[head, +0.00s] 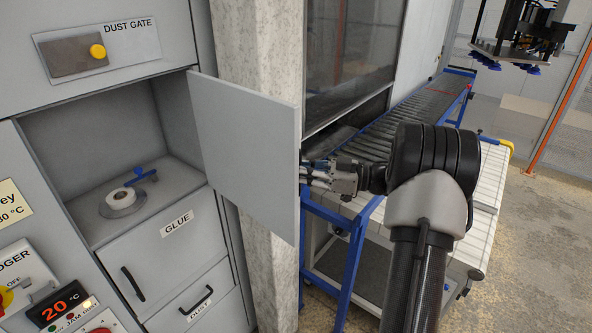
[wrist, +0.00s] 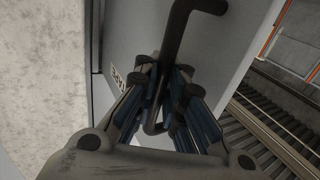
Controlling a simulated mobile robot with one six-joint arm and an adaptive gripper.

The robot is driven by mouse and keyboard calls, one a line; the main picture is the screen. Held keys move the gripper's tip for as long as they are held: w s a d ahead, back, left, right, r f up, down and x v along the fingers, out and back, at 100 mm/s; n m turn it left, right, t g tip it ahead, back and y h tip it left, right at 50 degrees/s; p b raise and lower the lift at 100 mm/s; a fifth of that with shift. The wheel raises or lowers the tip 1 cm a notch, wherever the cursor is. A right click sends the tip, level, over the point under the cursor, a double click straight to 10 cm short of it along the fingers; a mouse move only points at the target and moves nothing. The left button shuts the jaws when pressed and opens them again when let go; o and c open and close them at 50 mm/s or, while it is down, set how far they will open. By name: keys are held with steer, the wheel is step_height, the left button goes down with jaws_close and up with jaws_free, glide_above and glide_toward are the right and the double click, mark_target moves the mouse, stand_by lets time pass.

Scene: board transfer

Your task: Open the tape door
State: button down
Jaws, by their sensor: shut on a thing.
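The tape door (head: 245,150) is a flat grey panel, swung wide open from its compartment (head: 105,130) and standing out to the right in the head view. In the wrist view my gripper (wrist: 160,110) is shut on the black door handle (wrist: 178,45). The door (wrist: 140,30) shows behind the handle with a partly hidden label (wrist: 119,78). The handle is hidden in the head view.
The glue door (head: 165,260) and dust drawer (head: 205,305) below are shut. The dust gate (head: 100,50) is above. A concrete pillar (head: 258,40) stands close behind the tape door. A roller conveyor (head: 420,110) with a blue frame lies to the right, close to my arm.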

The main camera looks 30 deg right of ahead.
steer(key=shift+s+f, duration=0.15)
steer(key=c, duration=2.2)
jaws_free()
steer(key=o, duration=0.3)
steer(key=shift+s+d, duration=0.25)
steer(key=shift+s, duration=0.1)
steer(key=shift+o, duration=1.2)
steer(key=shift+w+a, duration=0.15)
steer(key=shift+w, duration=0.1)
steer(key=shift+r, duration=0.2)
steer(key=v, duration=1.2)
